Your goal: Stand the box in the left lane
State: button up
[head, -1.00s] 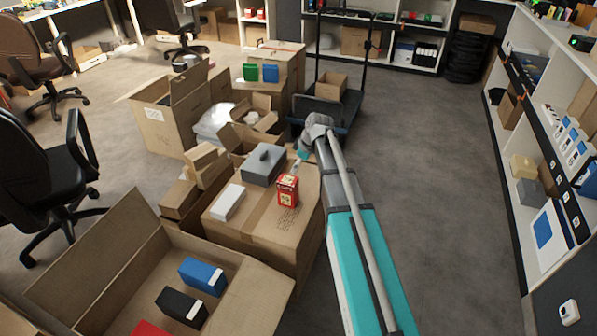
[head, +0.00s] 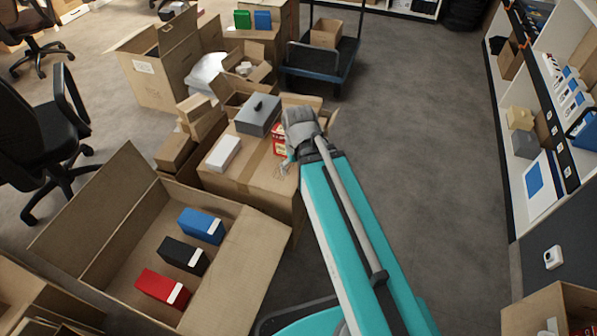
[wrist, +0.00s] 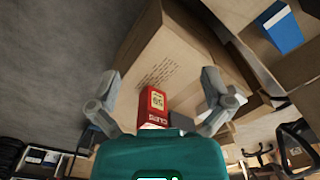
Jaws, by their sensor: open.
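A small red box (head: 278,138) with a pale label stands on a closed carton (head: 262,188); my wrist partly hides it in the head view. My gripper (head: 284,168) is just in front of it, low over the carton top. In the wrist view, the red box (wrist: 152,104) shows between the two spread fingers of my gripper (wrist: 164,88), with a gap on both sides. The gripper is open and empty. I cannot tell which place is the left lane; white and blue packs stand in a row on the right shelf (head: 541,99).
A grey case (head: 258,115) and a white box (head: 223,153) sit on the same carton. An open carton (head: 150,215) at front left holds blue, black and red boxes. A cart (head: 336,58) stands behind. The floor (head: 430,150) between cartons and shelf is clear.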

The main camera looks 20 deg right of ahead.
jog(key=shift+s+m, duration=0.3)
jog(key=shift+s, duration=0.35)
jog(key=shift+w, duration=0.1)
